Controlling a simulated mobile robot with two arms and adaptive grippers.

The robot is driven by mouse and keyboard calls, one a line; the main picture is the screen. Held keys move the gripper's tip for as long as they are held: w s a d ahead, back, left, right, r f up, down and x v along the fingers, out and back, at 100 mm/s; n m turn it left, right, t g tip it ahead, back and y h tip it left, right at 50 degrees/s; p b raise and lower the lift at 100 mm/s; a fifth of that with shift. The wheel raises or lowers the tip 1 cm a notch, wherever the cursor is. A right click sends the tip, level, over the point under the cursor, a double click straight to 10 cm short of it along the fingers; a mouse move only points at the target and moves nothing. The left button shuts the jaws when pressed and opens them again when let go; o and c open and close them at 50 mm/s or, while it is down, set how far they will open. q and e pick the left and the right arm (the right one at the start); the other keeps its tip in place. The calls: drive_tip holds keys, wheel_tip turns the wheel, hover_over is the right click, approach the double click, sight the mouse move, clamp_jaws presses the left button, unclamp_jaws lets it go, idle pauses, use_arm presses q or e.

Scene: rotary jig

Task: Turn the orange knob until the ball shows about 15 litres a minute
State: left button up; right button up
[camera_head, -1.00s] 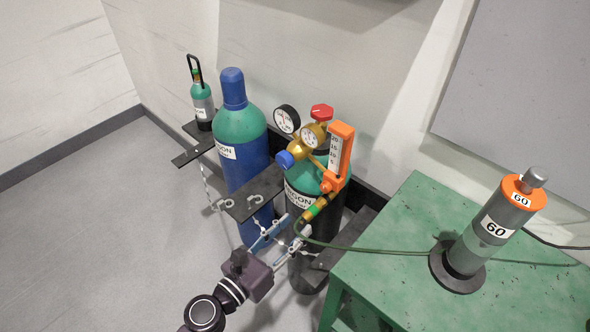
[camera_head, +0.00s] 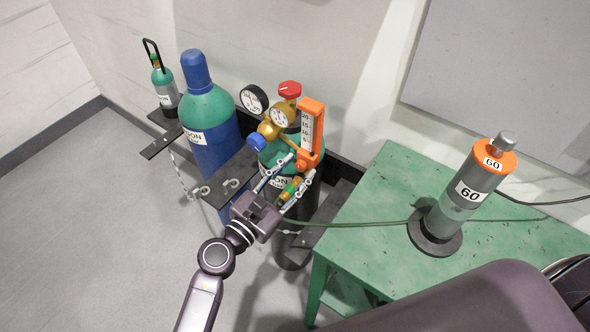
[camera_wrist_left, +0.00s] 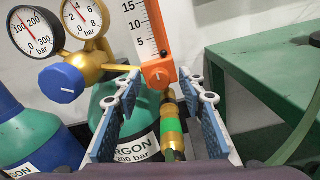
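The orange flowmeter (camera_head: 311,125) has a white scale and stands upright at the regulator on the green and black cylinder. My right gripper is not in view.
A blue knob (camera_head: 257,142) and two gauges sit left of the flowmeter. A green and yellow hose fitting (camera_wrist_left: 172,125) hangs below it, between the fingers. A blue cylinder (camera_head: 215,150) stands left. A green table (camera_head: 380,205) with a grey cylinder (camera_head: 466,190) stands right.

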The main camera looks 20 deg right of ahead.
use_arm(q)
clamp_jaws()
